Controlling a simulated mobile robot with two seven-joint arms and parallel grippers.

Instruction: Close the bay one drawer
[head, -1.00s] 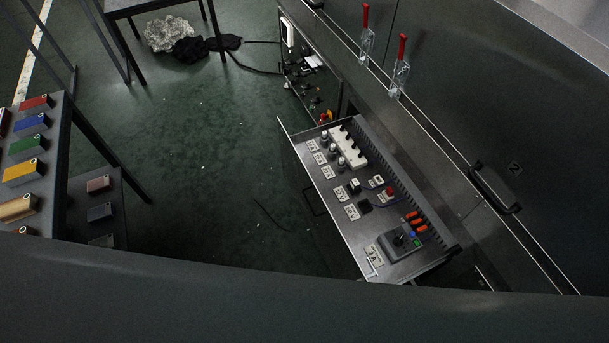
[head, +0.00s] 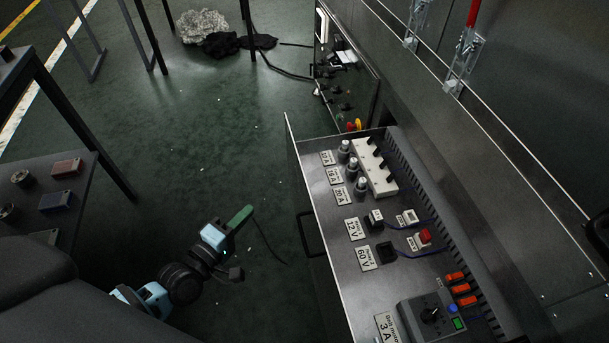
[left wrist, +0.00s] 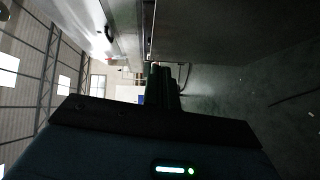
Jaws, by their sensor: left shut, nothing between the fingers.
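An open drawer (head: 328,221) stands out from the dark cabinet, at the centre right of the head view. It carries fuses, switches and white labels such as 12 V and 60 V. I cannot read a bay number on it. Its dark bar handle (head: 304,234) sits on the front panel, facing left. My left gripper (head: 242,217) is shut and empty, left of the handle and apart from it, over the green floor. Its closed fingers also show in the left wrist view (left wrist: 161,84). My right gripper is in no view.
A control panel (head: 345,85) with knobs is beyond the drawer. Red-handled clamps (head: 465,50) stand on the cabinet at right. A low shelf with coloured blocks (head: 66,169) is at left. Open floor lies between shelf and drawer; a cable and crumpled heaps (head: 205,25) lie farther back.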

